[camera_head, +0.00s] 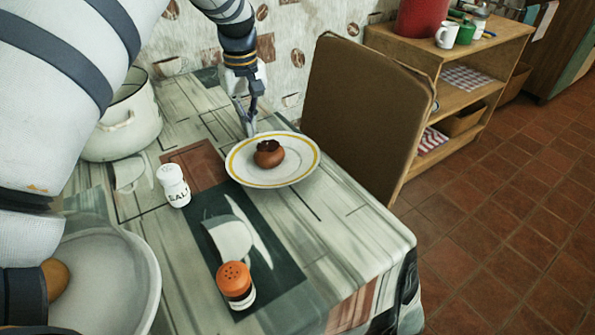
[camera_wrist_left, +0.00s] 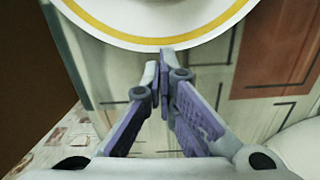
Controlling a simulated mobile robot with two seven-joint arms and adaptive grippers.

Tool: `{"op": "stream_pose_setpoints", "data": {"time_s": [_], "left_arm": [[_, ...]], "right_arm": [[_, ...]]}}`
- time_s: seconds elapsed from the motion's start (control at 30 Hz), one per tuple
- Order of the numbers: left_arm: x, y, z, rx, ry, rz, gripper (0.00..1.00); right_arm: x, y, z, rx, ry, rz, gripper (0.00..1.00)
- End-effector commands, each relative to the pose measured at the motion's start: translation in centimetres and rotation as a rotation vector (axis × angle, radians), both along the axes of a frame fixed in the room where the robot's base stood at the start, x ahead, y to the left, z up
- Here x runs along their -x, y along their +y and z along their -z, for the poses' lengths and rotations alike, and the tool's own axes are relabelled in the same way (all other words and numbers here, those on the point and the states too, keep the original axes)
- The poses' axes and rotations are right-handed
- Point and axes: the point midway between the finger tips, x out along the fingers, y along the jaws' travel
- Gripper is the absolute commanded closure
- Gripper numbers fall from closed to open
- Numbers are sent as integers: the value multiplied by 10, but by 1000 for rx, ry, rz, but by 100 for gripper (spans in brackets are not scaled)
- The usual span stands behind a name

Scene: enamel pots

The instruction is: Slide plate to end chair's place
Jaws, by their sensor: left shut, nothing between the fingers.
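A white plate (camera_head: 247,165) with a yellow ring lies on the table, with a round brown item (camera_head: 269,153) on it. In the left wrist view the plate's rim (camera_wrist_left: 165,40) shows at the top. My left gripper (camera_head: 250,132) is shut and empty, pointing down at the plate's back left rim; its tips (camera_wrist_left: 163,65) look close to the rim, and I cannot tell if they touch. My right gripper is not seen.
A salt shaker (camera_head: 174,186) and an orange-topped shaker (camera_head: 236,285) stand left of and in front of the plate. A white enamel pot (camera_head: 125,125) is at the left, a large bowl (camera_head: 140,275) at the lower left. The table (camera_head: 350,235) is clear right of the plate, up to its edge.

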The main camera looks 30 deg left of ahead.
Motion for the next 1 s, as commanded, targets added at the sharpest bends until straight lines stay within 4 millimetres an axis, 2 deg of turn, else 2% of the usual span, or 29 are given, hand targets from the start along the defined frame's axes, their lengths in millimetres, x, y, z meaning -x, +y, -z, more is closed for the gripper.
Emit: {"op": "stream_pose_setpoints", "data": {"time_s": [0.03,0.2,1.0], "left_arm": [[-2,10,13,-1,14,-2,100],[-2,7,5,0,8,0,100],[-2,6,4,0,6,0,100]], "right_arm": [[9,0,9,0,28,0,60],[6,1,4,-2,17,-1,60],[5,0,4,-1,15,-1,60]]}}
